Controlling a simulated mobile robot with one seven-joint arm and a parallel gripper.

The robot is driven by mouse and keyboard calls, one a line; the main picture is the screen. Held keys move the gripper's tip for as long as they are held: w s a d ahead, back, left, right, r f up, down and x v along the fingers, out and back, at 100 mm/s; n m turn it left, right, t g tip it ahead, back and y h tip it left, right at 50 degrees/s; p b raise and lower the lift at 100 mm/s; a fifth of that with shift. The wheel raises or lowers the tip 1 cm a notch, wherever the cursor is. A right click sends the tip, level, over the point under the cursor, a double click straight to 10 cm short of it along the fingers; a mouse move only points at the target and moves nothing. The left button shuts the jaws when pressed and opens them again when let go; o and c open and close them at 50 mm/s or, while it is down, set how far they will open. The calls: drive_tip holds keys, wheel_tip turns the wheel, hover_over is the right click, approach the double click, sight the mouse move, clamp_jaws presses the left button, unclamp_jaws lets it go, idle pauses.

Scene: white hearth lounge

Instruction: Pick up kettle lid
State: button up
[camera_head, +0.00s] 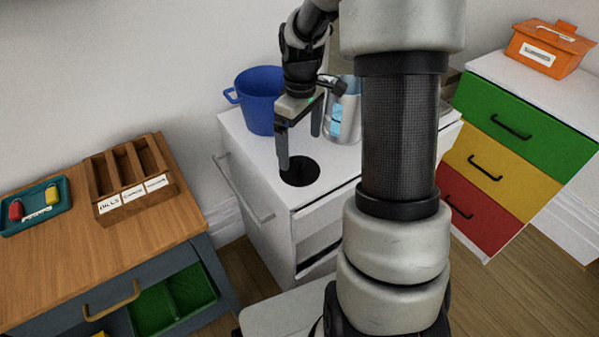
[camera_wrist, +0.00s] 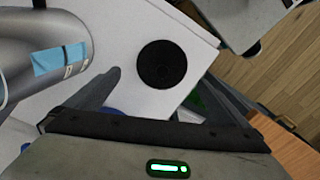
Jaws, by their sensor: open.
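A flat, round black disc, which looks like the kettle lid (camera_head: 299,172), lies on the white cabinet top near its front edge. The wrist view shows the lid (camera_wrist: 162,64) from above, with a faint smaller circle at its centre. My gripper (camera_head: 300,151) is open and empty, pointing down above the lid. In the wrist view the fingers are spread either side of the lid, and I see no contact. A silver vessel with a blue panel, perhaps the kettle (camera_head: 345,123), stands behind, partly hidden by my arm; it also shows in the wrist view (camera_wrist: 25,45).
A blue pot (camera_head: 258,100) stands at the back left of the white cabinet (camera_head: 255,150). A wooden table (camera_head: 120,245) at left bears a sectioned box (camera_head: 130,180) and a teal tray (camera_head: 35,205). Coloured drawers (camera_head: 520,130) with an orange box (camera_head: 548,48) stand at right.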

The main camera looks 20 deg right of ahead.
sight(299, 160)
drive_tip(key=f+b, duration=0.1)
drive_tip(key=f, duration=0.5)
drive_tip(key=shift+s+a+f+b, duration=0.1)
drive_tip(key=shift+a+f+b, duration=0.1)
drive_tip(key=shift+f+b, duration=0.15)
drive_tip(key=shift+r, duration=0.1)
drive_tip(key=c, duration=1)
